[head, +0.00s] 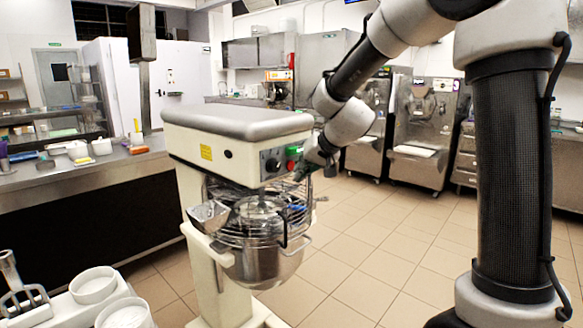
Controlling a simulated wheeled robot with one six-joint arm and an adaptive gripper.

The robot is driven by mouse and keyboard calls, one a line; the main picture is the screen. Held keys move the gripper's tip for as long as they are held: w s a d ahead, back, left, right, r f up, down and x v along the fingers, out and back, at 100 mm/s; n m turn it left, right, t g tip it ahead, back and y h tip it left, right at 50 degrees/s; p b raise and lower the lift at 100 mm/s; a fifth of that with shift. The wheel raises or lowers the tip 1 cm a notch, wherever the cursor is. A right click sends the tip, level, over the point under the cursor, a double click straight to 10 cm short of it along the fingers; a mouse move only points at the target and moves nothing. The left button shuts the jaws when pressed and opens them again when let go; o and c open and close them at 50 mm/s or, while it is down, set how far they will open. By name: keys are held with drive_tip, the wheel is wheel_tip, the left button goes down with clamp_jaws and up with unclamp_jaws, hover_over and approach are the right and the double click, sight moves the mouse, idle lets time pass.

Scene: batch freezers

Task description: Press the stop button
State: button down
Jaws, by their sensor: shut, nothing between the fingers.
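The stop button (291,165) is a small red spot on the front panel of a cream planetary mixer (238,122). A green button (293,150) sits just above it and a dark knob (271,161) to its left. My gripper (303,173) is at the right end of the panel, close to the red button, with its fingers shut and empty. The fingertips are small and dark here, so I cannot tell whether they touch the button.
The wire guard (258,215) and steel bowl (262,266) are below the panel. A counter (85,172) stands on the left. White containers (92,284) are at the lower left. Batch freezers (424,128) line the back right. The tiled floor (370,255) is clear in between.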

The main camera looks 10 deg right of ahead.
drive_tip(key=shift+w, duration=0.1)
idle(0.7)
drive_tip(key=shift+w+a, duration=0.2)
drive_tip(key=shift+a, duration=0.05)
drive_tip(key=shift+w+a, duration=0.25)
drive_tip(key=shift+w, duration=0.15)
idle(0.7)
idle(0.4)
drive_tip(key=shift+s+d, duration=0.5)
drive_tip(key=shift+s, duration=0.25)
drive_tip(key=shift+s+d, duration=0.75)
drive_tip(key=shift+s, duration=0.25)
drive_tip(key=shift+s+d, duration=0.75)
drive_tip(key=shift+s, duration=0.25)
